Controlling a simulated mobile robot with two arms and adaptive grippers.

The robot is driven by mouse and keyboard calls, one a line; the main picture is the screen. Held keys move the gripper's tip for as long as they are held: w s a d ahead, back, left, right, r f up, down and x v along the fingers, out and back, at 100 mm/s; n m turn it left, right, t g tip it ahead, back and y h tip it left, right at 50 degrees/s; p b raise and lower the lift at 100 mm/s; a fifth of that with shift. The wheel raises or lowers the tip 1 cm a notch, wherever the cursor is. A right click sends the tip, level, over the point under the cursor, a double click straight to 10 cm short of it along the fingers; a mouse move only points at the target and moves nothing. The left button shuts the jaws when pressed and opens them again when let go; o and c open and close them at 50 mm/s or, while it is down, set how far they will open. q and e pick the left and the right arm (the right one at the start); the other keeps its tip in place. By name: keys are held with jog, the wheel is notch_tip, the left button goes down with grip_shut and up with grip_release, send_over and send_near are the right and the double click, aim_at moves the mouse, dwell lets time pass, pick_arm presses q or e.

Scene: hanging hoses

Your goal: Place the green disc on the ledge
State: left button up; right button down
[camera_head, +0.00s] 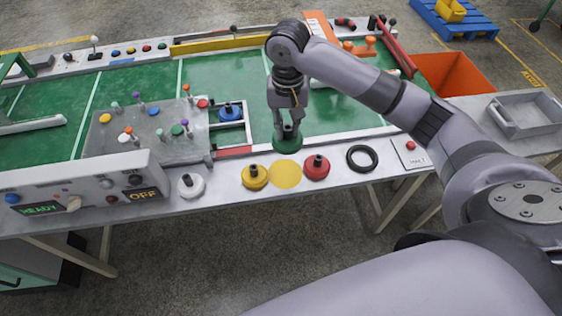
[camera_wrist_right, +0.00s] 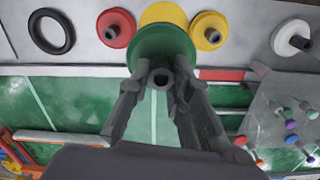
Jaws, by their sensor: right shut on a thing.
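My right gripper (camera_head: 288,118) is shut on the dark knob of the green disc (camera_head: 289,146) and points down. The disc is near the inner edge of the light grey front ledge (camera_head: 222,184). I cannot tell whether it touches the surface. In the right wrist view, the gripper (camera_wrist_right: 160,88) has the knob between its fingers, and the green disc (camera_wrist_right: 161,42) partly overlaps a flat yellow circle (camera_wrist_right: 163,14). That circle (camera_head: 286,174) lies bare on the ledge between the yellow disc (camera_head: 254,177) and red disc (camera_head: 317,168). My left gripper is not in view.
A white disc (camera_head: 190,186), black ring (camera_head: 362,158) and HALT plate (camera_head: 411,152) also lie on the ledge. A grey board with colored pegs (camera_head: 150,137) and a control box (camera_head: 85,193) stand to the left. A grey tray (camera_head: 525,112) is at the right.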

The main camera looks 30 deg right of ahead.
jog(key=f, duration=1.3)
jog(key=shift+a+f, duration=0.1)
jog(key=shift+a, duration=0.15)
jog(key=shift+f, duration=0.45)
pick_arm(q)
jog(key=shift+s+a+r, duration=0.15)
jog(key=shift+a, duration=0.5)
pick_arm(e)
jog(key=c, duration=1.5)
grip_release()
jog(key=shift+f, duration=0.1)
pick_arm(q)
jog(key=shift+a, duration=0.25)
pick_arm(e)
jog(key=shift+o, duration=0.2)
